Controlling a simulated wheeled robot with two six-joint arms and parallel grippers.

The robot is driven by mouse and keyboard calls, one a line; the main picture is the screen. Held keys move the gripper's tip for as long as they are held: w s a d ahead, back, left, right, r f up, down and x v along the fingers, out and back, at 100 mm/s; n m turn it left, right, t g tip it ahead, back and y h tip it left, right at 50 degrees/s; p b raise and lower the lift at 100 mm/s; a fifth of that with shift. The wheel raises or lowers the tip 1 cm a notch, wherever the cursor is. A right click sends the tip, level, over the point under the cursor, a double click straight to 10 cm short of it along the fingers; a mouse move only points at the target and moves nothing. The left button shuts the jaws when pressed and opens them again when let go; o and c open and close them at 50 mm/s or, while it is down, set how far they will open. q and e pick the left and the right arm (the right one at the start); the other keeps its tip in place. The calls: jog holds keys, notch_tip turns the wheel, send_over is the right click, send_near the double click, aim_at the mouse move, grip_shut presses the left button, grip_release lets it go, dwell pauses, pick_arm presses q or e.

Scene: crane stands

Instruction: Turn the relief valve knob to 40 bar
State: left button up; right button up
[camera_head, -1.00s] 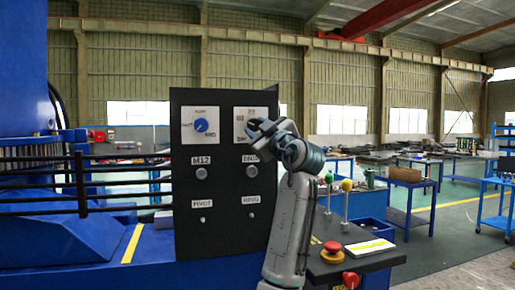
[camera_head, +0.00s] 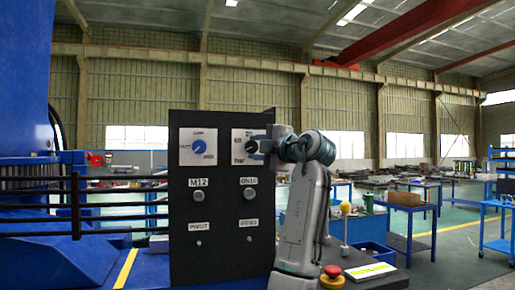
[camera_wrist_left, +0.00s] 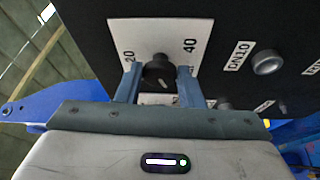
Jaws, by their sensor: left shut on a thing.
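The relief valve knob (camera_wrist_left: 158,72) is black and sits on a white scale plate (camera_wrist_left: 190,28) marked 20 and 40 in the left wrist view. A pale mark shows on the knob, but I cannot read its exact setting. In the head view the knob (camera_head: 251,147) is on the upper right plate (camera_head: 240,136) of the black panel, next to the word "bar". My left gripper (camera_head: 264,146) reaches it from the right. Its two blue fingers (camera_wrist_left: 160,86) stand either side of the knob and are shut on it. My right gripper is not in view.
A second dial with a blue knob (camera_head: 199,147) is to the left on the panel (camera_head: 222,225). Round buttons labelled M12 (camera_head: 198,196) and DN10 (camera_head: 248,195) are below. A red emergency button (camera_head: 333,272) and a yellow-topped lever (camera_head: 346,208) stand at the right.

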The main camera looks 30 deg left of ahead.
pick_arm(q)
jog(key=shift+n, duration=0.4)
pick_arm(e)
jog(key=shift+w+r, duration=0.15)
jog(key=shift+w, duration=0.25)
pick_arm(q)
jog(key=o, duration=1)
jog(key=shift+d, duration=0.35)
jog(key=b+v, duration=0.1)
jog(key=v, duration=0.1)
jog(key=shift+s+d+f, duration=0.15)
jog(key=shift+d, duration=0.1)
jog(key=b, duration=0.2)
send_near(254, 148)
jog(key=shift+r+v, duration=0.25)
jog(key=shift+v, duration=0.95)
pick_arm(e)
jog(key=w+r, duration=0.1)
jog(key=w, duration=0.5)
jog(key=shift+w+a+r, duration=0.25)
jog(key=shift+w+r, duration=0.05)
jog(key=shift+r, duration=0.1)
